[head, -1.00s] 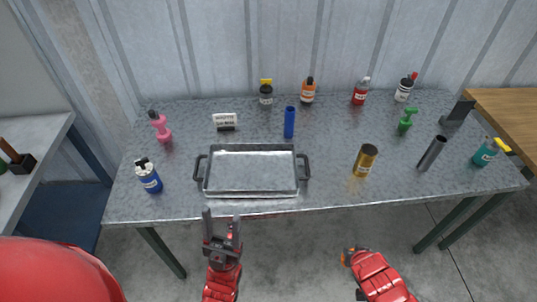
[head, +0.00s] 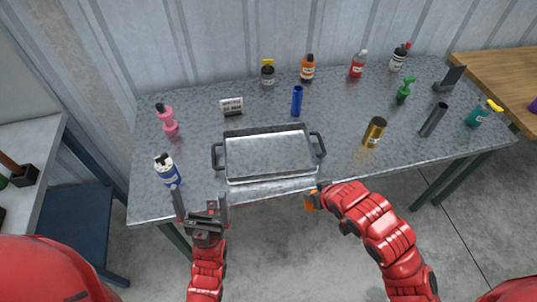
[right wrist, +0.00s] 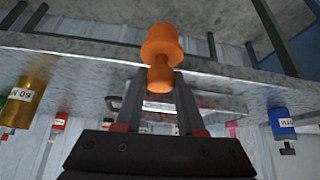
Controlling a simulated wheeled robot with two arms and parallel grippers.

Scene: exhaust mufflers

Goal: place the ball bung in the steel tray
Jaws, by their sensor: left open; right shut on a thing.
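The steel tray (head: 268,181) is empty and sits near the table's front edge, with a dark handle at each end. My right gripper (head: 318,193) is shut on an orange stepped, rounded piece (right wrist: 160,45), which I take to be the ball bung. In the head view, the bung (head: 312,203) shows only in part, in front of the tray's right front corner, near the table edge. The right wrist view shows the right gripper's fingers (right wrist: 158,88) around its narrower end. My left gripper (head: 201,200) is open and empty at the table's front edge, left of the tray.
A white-and-blue bottle (head: 167,170) stands left of the tray, and a gold can (head: 374,132) stands to its right. A blue cylinder (head: 297,101) and a small sign (head: 231,106) stand behind the tray. Several bottles line the back of the table (head: 330,165).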

